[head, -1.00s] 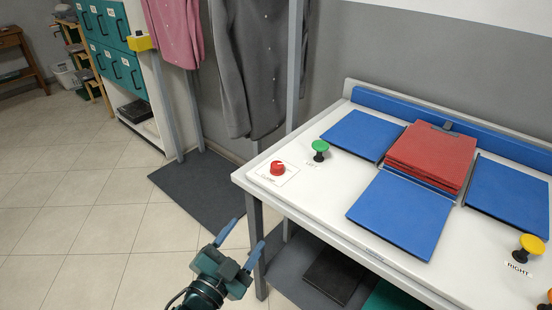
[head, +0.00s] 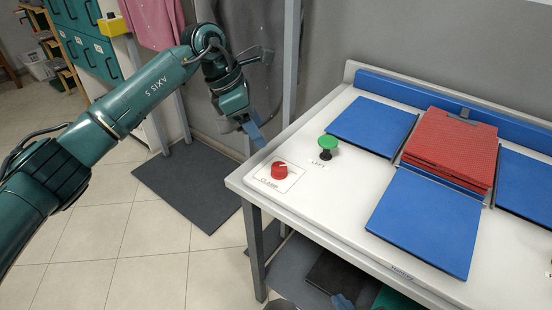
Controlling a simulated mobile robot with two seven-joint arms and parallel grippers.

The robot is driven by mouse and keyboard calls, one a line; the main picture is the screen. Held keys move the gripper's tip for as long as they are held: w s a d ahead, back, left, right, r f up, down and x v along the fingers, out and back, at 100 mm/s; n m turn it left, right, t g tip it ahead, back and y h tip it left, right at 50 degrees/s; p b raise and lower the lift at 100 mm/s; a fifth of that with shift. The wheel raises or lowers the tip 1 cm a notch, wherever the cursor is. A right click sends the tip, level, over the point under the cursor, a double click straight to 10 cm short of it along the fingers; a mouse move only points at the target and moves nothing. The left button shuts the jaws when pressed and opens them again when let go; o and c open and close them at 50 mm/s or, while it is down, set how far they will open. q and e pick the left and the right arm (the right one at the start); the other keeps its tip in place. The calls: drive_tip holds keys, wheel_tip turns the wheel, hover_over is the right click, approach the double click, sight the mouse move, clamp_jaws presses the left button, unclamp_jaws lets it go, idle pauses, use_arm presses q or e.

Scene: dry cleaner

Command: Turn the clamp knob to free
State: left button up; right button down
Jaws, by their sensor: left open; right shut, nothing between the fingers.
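The red clamp knob (head: 279,171) sits on a white plate labelled "CLAMP" at the near left corner of the white table (head: 330,215). A pale mark shows on its top, but I cannot read its setting surely. My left gripper (head: 256,134) is open and empty, pointing down just behind and left of the knob, above the table's left edge and apart from the knob. Only one blue finger shows clearly. My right gripper (head: 343,301) barely shows at the bottom edge, shut and empty, low in front of the table.
A green "LEFT" button (head: 328,143) stands right of the knob. Blue panels (head: 425,220) surround a stacked red cloth (head: 452,145) held under a metal clip (head: 462,114). A grey post (head: 291,65) and hanging garments stand behind my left arm. A dark mat (head: 190,185) lies on the floor.

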sight(278, 166)
use_arm(q)
drive_tip(key=x, duration=0.4)
drive_tip(key=p+x, duration=0.1)
drive_tip(key=x, duration=0.7)
drive_tip(key=shift+w+a+f+p, duration=0.2)
drive_tip(key=shift+f+p, duration=0.2)
drive_tip(key=shift+f, duration=0.05)
drive_tip(key=shift+c, duration=0.3)
drive_tip(key=c, duration=0.9)
